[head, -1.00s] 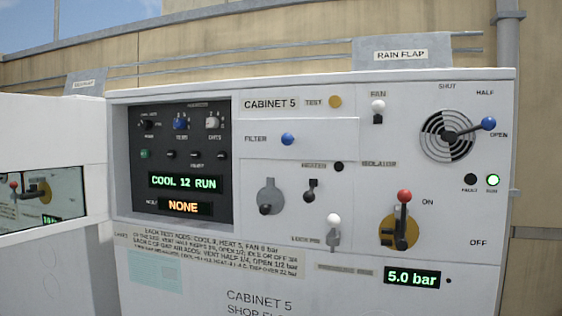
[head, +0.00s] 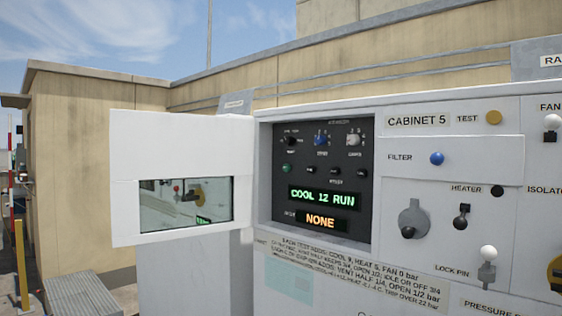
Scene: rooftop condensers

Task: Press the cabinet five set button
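Cabinet 5 (head: 395,285) is a white cabinet on the right of the head view. Its dark recessed control panel (head: 268,205) is uncovered, with a white door (head: 180,140) standing open to its left. The panel has a row of small buttons: a green one (head: 287,168) and dark ones, such as this dark button (head: 335,171). Their labels are too small to read, so I cannot tell which is set. Three knobs sit above, including a blue knob (head: 321,140). The green display (head: 324,198) reads COOL 12 RUN and the orange display (head: 320,222) reads NONE. Neither gripper is in view.
The open door's window (head: 185,205) sticks out to the left. Right of the panel are a blue filter knob (head: 437,158), a heater switch (head: 462,216), a grey lever (head: 411,220) and a white-topped lock pin (head: 488,254). A yellow post (head: 20,262) and a grey slatted block (head: 80,298) are far left.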

